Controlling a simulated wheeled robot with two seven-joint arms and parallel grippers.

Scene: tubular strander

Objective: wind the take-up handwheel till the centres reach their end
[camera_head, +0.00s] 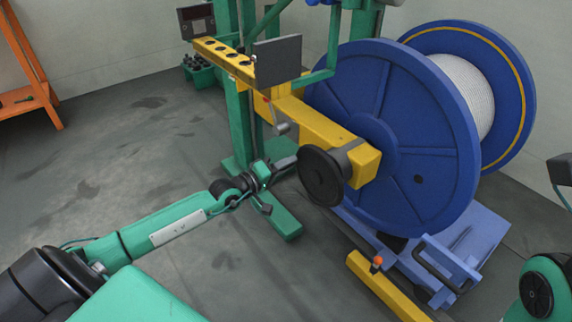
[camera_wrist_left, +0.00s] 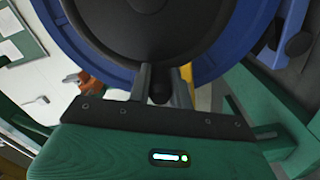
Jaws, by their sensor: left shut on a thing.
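The take-up handwheel (camera_head: 322,176) is a black disc at the front end of a yellow arm (camera_head: 325,132), beside the large blue reel (camera_head: 410,140). My left gripper (camera_head: 287,162) reaches in from the left to the wheel's left edge. In the left wrist view the wheel (camera_wrist_left: 130,28) fills the top middle. There, the fingers of my left gripper (camera_wrist_left: 158,88) are shut on a small dark handle (camera_wrist_left: 159,90) at the wheel's near side. The finger tips are partly hidden against the dark wheel. The reel centres are hidden behind the yellow arm and reel flange. My right gripper is out of view.
A green column (camera_head: 238,110) stands behind the yellow arm. A blue platform (camera_head: 470,232) and a yellow bar (camera_head: 385,287) with an orange-topped lever (camera_head: 377,262) lie low on the right. Grey floor (camera_head: 130,150) is open at left, near an orange rack (camera_head: 25,65).

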